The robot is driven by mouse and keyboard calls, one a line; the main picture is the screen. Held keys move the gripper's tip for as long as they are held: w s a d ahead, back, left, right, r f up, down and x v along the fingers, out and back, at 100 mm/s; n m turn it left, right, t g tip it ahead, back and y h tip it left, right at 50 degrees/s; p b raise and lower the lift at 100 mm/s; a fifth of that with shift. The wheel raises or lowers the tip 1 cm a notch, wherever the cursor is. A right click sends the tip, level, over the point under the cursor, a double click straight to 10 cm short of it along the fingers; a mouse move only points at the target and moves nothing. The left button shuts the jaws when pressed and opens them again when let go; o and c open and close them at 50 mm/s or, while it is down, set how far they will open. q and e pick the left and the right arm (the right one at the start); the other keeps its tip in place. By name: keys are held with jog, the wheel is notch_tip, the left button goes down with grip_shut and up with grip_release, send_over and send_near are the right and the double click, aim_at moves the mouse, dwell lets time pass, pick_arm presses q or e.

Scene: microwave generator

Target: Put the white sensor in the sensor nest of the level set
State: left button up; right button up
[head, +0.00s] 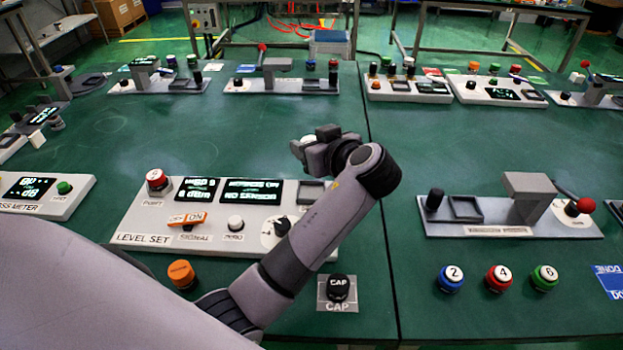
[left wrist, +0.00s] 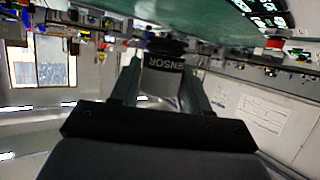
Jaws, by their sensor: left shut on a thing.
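My left gripper (head: 310,148) is in the air above the table, behind the level set's right end. It is shut on the white sensor (head: 299,146), whose light side shows at the gripper's left. In the left wrist view the sensor (left wrist: 163,63) sits between the two fingers (left wrist: 160,88), with a black band lettered "SENSOR". The level set (head: 150,216) is a light panel with two lit displays; the right one (head: 251,191) reads "NO SENSOR". A dark square recess (head: 312,188), which looks like the sensor nest, is at its right back, just left of my forearm. My right gripper is out of view.
A black cap (head: 338,287) on a grey plate and an orange knob (head: 181,273) are in front of the level set. Another panel (head: 510,225) and blue, red and green numbered pieces (head: 498,278) are at right.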

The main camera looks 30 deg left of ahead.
pick_arm(q)
notch_tip(320, 180, down, 9)
dwell(0.4)
jog(key=shift+f, duration=0.2)
jog(key=o, duration=1.1)
jog(key=shift+r, duration=0.1)
